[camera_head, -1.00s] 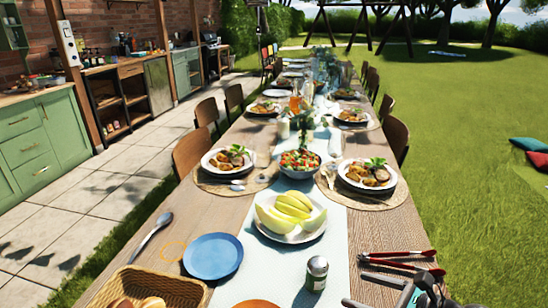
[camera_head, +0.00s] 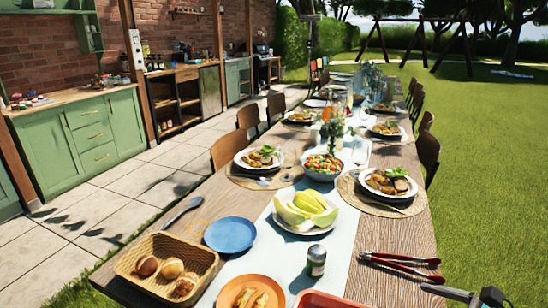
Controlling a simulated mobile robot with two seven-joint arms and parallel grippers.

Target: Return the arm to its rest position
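A grey and black part at the bottom right edge looks like my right gripper (camera_head: 452,292). It points left over the table's right edge, just below the red-handled tongs (camera_head: 402,264), and appears apart from them. Only a small part of it shows, so I cannot tell whether its fingers are open or shut. I see nothing held in it. My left gripper is not in view.
The long wooden table (camera_head: 378,284) holds a bread basket (camera_head: 137,262), an orange plate (camera_head: 229,286), a blue plate (camera_head: 230,235), a shaker (camera_head: 316,262), a banana plate (camera_head: 292,227) and a red tray (camera_head: 322,299). Grass lies clear to the right.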

